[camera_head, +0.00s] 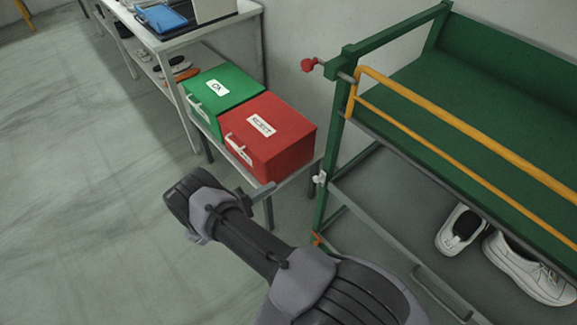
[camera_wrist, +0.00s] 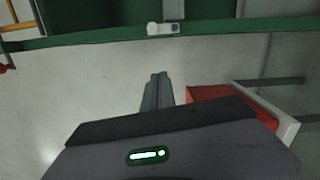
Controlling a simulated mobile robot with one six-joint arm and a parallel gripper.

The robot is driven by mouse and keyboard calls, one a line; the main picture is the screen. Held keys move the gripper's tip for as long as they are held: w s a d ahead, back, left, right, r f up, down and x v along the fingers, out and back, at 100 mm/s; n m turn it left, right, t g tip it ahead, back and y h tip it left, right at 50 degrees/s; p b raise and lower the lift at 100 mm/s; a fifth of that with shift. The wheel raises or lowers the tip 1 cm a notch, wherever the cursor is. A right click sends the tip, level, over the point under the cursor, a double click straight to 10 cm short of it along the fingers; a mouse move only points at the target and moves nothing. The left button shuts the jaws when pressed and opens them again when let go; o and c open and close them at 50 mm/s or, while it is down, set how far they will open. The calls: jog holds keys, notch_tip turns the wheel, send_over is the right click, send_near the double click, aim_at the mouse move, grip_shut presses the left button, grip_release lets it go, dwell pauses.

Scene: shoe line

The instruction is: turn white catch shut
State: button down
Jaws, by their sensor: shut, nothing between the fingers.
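The white catch (camera_head: 320,178) is a small piece on the left green post of the rack, beside the lower grey shelf. In the wrist view, the white catch (camera_wrist: 163,29) lies across the green post, with its length roughly along it. My gripper (camera_head: 265,189) is left of the catch and apart from it. In the wrist view, my gripper's fingers (camera_wrist: 157,77) are together and empty, with the tips below the catch and a clear gap between. I cannot tell whether the catch is latched.
The rack (camera_head: 346,62) has a yellow rail (camera_head: 450,124), a red knob (camera_head: 308,65) and an orange piece (camera_head: 317,240) low on its post. White shoes (camera_head: 525,268) lie on its lower shelf. Red REJECT (camera_head: 285,142) and green OK (camera_head: 232,83) boxes stand behind my gripper.

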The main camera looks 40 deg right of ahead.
aim_at(319, 181)
jog(key=s+d+b, duration=0.1)
jog(key=s+d, duration=0.3)
jog(key=d, duration=0.7)
jog(key=shift+s+r, duration=0.3)
jog(key=shift+r, duration=0.15)
jog(key=shift+a, duration=0.1)
